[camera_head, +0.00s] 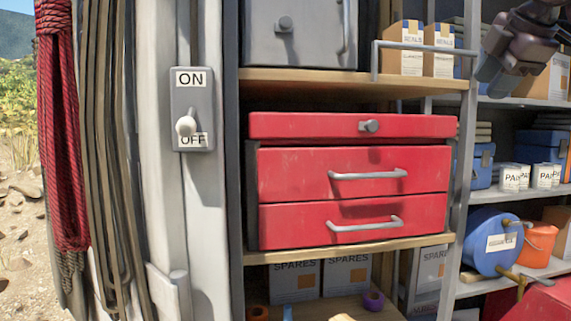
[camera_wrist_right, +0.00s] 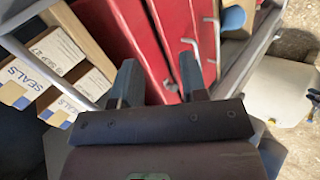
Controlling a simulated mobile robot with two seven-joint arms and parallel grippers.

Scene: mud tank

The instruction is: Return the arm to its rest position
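My right gripper (camera_head: 492,74) hangs at the upper right of the head view, in front of the shelving and well to the right of the red tool chest (camera_head: 350,126). In the right wrist view my right gripper (camera_wrist_right: 159,64) has its two fingers apart, with nothing held between them. The red chest also shows beyond the fingers in that view (camera_wrist_right: 105,28). My left gripper is not in view.
A grey switch plate (camera_head: 192,104) on the left post has its lever down by OFF. A grey rail (camera_head: 425,46) and boxes marked SEALS (camera_head: 405,62) stand near my right gripper. The shelves hold white cans (camera_head: 511,178), a blue drum (camera_head: 492,240) and an orange bucket (camera_head: 540,243).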

